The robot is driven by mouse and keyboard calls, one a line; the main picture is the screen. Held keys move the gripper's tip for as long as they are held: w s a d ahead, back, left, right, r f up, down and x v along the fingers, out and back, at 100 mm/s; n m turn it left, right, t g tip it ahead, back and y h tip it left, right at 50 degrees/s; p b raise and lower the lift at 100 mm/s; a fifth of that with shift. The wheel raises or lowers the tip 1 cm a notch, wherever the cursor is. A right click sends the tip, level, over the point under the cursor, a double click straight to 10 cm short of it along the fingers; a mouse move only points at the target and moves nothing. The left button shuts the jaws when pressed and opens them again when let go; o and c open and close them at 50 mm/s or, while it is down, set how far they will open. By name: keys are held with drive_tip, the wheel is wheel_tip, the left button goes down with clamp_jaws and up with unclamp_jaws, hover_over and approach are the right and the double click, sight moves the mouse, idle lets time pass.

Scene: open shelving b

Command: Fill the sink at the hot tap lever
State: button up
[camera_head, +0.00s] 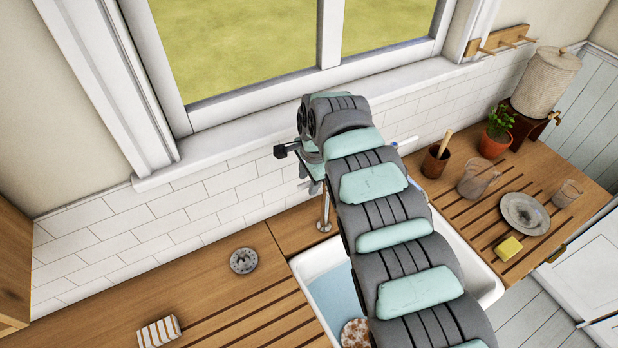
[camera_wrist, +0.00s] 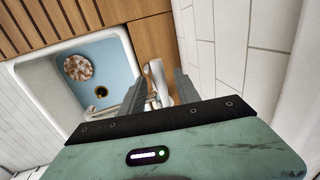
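The white sink (camera_head: 487,280) is set in the wooden counter, partly covered by my arm in the head view. It also shows in the wrist view (camera_wrist: 40,92), with a blue bottom and a brass-ringed dark drain (camera_wrist: 101,93). I cannot tell whether the blue is water. A chrome tap post (camera_head: 324,213) rises behind the sink near the tiled wall. In the wrist view, a pale tap part (camera_wrist: 157,78) shows between the spread fingers of my gripper (camera_wrist: 159,76). My gripper is open. Contact is unclear, and I cannot make out the hot lever.
A brown-and-white patterned round item (camera_wrist: 78,67) lies in the sink. A grey disc (camera_head: 244,261) and striped cloth (camera_head: 158,332) are on the left counter. A utensil pot (camera_head: 436,162), glass jug (camera_head: 478,178), plate (camera_head: 525,213) and yellow sponge (camera_head: 508,248) are on the right. The tiled wall (camera_wrist: 264,38) is close.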

clamp_jaws()
idle(0.3)
idle(1.1)
